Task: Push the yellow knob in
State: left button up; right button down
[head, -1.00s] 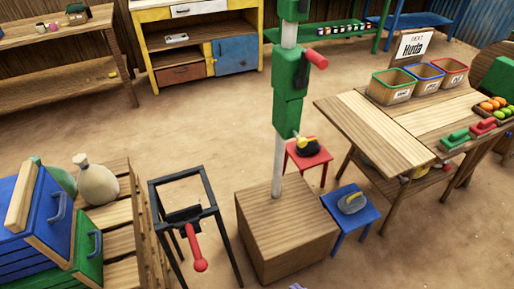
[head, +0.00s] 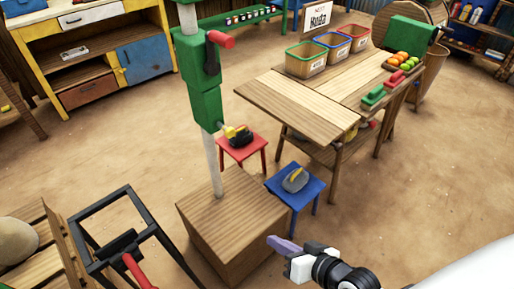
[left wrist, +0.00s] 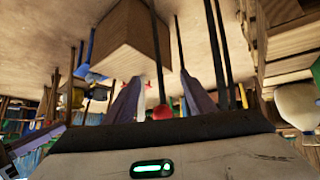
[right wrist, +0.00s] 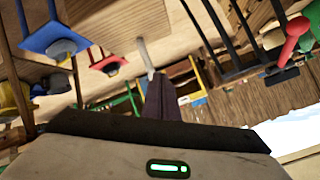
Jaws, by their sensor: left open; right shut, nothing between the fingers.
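A small yellow piece (head: 230,131), which looks like the knob, shows at the lower right of the green housing (head: 205,95) on the grey pole (head: 217,165). It overlaps a dark object on the red stool behind, so its exact outline is unclear. My right gripper (head: 284,245) is shut and empty, low in front of the wooden box (head: 235,225) and well away from the yellow piece. Its closed fingers show in the right wrist view (right wrist: 162,97). My left gripper (left wrist: 163,105) is open and empty in its wrist view; the head view does not show it.
A blue stool (head: 290,184) with a grey weight and a red stool (head: 242,152) stand right of the pole. A wooden table (head: 300,107) is beyond. A black frame (head: 90,250) with a red handle (head: 137,270) is at lower left.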

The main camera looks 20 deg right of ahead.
aim_at(232, 134)
jog(key=w+d+r+m+t+y+b, duration=0.2)
jog(key=w+d+r+m+t+b, duration=0.1)
jog(key=w+r+m+b, duration=0.3)
jog(key=w+d+r+m+t+y+b, duration=0.1)
jog(key=w+d+r+m+t+b, duration=0.2)
jog(key=w+r+m, duration=0.45)
jog(key=w+a, duration=0.1)
jog(key=w, duration=0.3)
jog(key=w+a+n, duration=0.1)
jog(key=w+a, duration=0.1)
jog(key=w, duration=0.2)
jog(key=w+a+f+n+p, duration=0.1)
jog(key=w+a, duration=0.1)
jog(key=w, duration=0.3)
jog(key=shift+a+n, duration=0.2)
jog(key=shift+n, duration=0.05)
jog(key=shift+w+a+f, duration=0.1)
jog(key=shift+w+a, duration=0.05)
jog(key=shift+w, duration=0.25)
